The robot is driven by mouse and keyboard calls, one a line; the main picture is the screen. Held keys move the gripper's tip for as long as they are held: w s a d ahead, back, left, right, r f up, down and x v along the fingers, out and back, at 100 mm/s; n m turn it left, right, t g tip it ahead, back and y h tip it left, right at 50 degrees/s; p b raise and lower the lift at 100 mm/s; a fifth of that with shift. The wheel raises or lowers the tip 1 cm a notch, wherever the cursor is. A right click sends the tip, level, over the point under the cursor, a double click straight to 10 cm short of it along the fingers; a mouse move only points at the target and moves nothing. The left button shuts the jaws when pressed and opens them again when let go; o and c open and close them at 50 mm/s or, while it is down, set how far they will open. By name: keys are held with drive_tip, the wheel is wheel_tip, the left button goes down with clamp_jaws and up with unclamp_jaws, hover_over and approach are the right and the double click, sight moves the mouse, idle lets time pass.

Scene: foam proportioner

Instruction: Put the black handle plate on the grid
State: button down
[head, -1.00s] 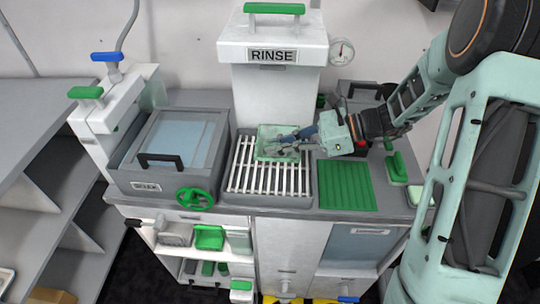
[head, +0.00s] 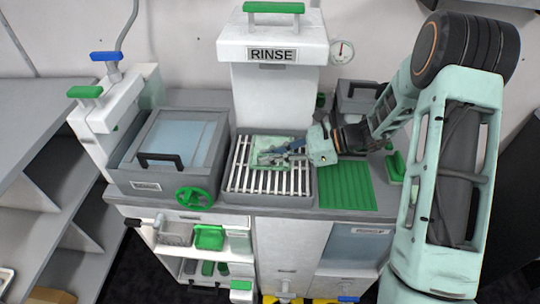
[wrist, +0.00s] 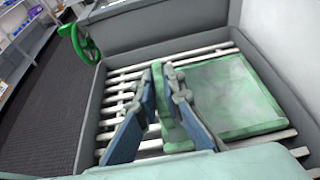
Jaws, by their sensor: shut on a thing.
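The grid (head: 245,181) is a rack of white bars in a grey frame below the RINSE hood. My gripper (head: 270,156) is over it, shut on the green bar-like handle (wrist: 168,112) of a pale green plate (head: 263,144). The plate (wrist: 232,95) lies roughly flat over the bars in the wrist view; I cannot tell whether it fully rests on them. My gripper's fingers (wrist: 158,110) stand either side of the handle. A plate-like lid with a black handle (head: 160,159) sits on the grey tank at the left.
A green ribbed mat (head: 346,186) lies right of the grid. A green valve wheel (head: 195,197) sticks out at the front left. A grey box (head: 358,98) stands at the back right. The left part of the grid is bare.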

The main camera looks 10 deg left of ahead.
drive_tip(key=c, duration=2)
unclamp_jaws()
drive_tip(key=shift+f, duration=0.1)
drive_tip(key=shift+c, duration=0.2)
drive_tip(key=shift+d+r, duration=0.15)
drive_tip(key=shift+r, duration=0.05)
drive_tip(key=v, duration=1.1)
drive_tip(key=shift+d, duration=0.4)
drive_tip(key=shift+r, duration=0.1)
